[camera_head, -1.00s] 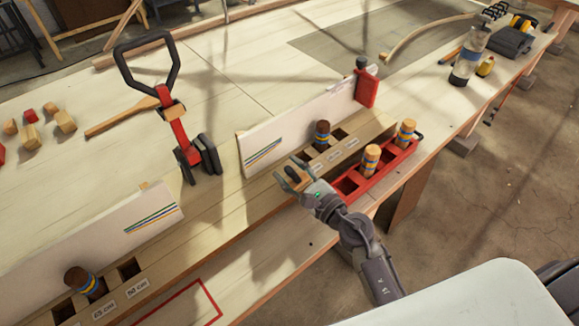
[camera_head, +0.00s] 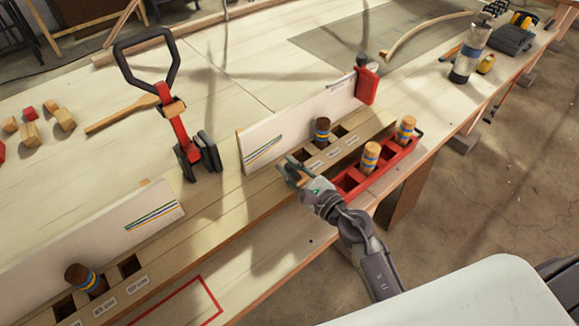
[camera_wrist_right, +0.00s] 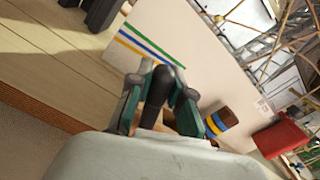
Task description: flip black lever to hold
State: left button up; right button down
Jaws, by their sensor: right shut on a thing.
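The black lever (camera_wrist_right: 157,90) shows in the right wrist view as a dark, round-ended bar between the two green-grey fingers. My right gripper (camera_wrist_right: 158,98) is shut on it, with a finger against each side. In the head view my right gripper (camera_head: 293,174) is at the wooden rail, in front of the white board (camera_head: 300,122) and left of the red tray. There the fingers mostly hide the lever, and its base cannot be seen. My left gripper is not in view.
The red tray (camera_head: 352,187) with two striped pegs is close to the right of my gripper. A dark striped peg (camera_head: 322,130) stands in the rail behind it. A red device with a black loop handle (camera_head: 148,62) stands to the left. Several small blocks lie far left.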

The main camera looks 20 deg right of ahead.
jog(key=shift+w+d+r+m+p, duration=0.2)
jog(key=shift+d+m+p, duration=0.25)
jog(key=shift+m, duration=0.25)
jog(key=m, duration=0.1)
jog(key=d+m+p, duration=0.1)
jog(key=shift+w+d+r+m, duration=0.1)
jog(key=shift+w+r+m, duration=0.05)
jog(key=shift+w+m, duration=0.15)
jog(key=d+m, duration=0.1)
jog(key=m, duration=0.2)
jog(key=shift+w+d, duration=0.3)
jog(key=shift+d, duration=0.05)
jog(key=shift+w+d+f+m, duration=0.2)
jog(key=shift+d+m, duration=0.15)
jog(key=shift+m, duration=0.35)
jog(key=shift+w+d+f+m, duration=0.1)
jog(key=shift+d+f+m, duration=0.15)
jog(key=shift+m, duration=0.45)
jog(key=shift+d, duration=0.1)
jog(key=c, duration=1)
grip_release()
jog(key=shift+c, duration=0.2)
jog(key=shift+s, duration=0.1)
